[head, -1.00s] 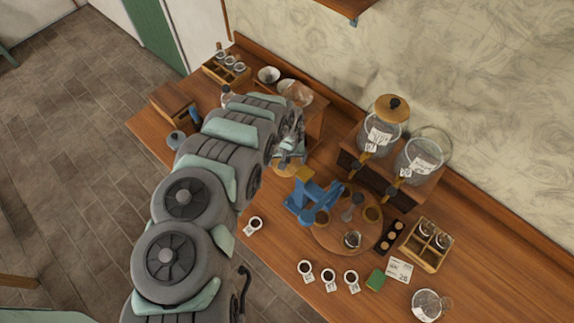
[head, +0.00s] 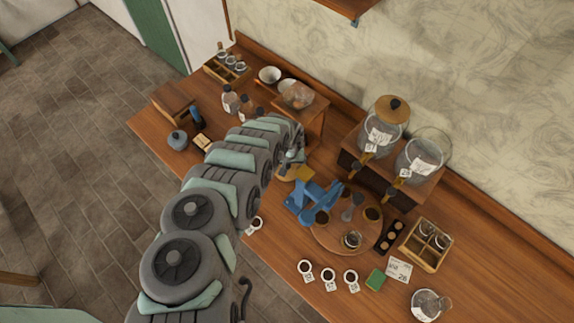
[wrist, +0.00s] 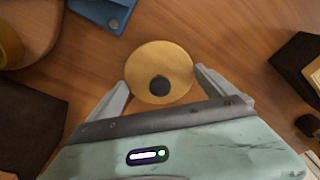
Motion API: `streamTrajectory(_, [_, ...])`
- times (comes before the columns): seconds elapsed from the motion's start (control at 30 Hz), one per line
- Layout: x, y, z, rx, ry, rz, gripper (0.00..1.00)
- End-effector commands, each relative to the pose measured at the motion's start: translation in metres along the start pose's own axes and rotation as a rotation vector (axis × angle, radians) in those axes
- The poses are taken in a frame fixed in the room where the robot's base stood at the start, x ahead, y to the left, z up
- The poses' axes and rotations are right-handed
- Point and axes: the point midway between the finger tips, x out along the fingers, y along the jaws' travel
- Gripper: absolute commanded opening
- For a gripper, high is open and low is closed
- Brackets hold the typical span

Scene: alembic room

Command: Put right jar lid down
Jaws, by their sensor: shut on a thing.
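The right jar lid (wrist: 160,68) is a round tan disc with a dark knob. In the wrist view it lies between the two fingers of my gripper (wrist: 161,84), which is shut on it across its rim. In the head view the lid (head: 287,174) is partly covered by my gripper, left of the blue stand. I cannot tell whether it touches the counter. The right jar (head: 420,158) is glass, stands on a wooden riser and has an open top. The left jar (head: 385,130) wears a similar wooden lid with a black knob.
A blue stand (head: 315,200) and a round board (head: 340,238) are right of my gripper. A wooden box stand (head: 315,105) is behind it, with bottles (head: 231,100) to the left. Several labelled cups (head: 328,275) line the front. Bare counter shows left of the blue stand.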

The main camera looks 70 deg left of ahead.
Motion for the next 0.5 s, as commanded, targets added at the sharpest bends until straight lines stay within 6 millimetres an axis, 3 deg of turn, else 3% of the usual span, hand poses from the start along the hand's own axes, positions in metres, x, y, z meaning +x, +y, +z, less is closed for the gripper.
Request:
streamTrajectory(0.23, [0.0085,0.0012,0.0017,0.001,-0.001,0.001,0.56])
streamTrajectory(0.27, [0.0086,0.0009,0.0018,0.001,-0.001,0.001,0.96])
streamTrajectory(0.5, [0.0075,0.0006,0.0014,0.001,-0.001,0.001,1.0])
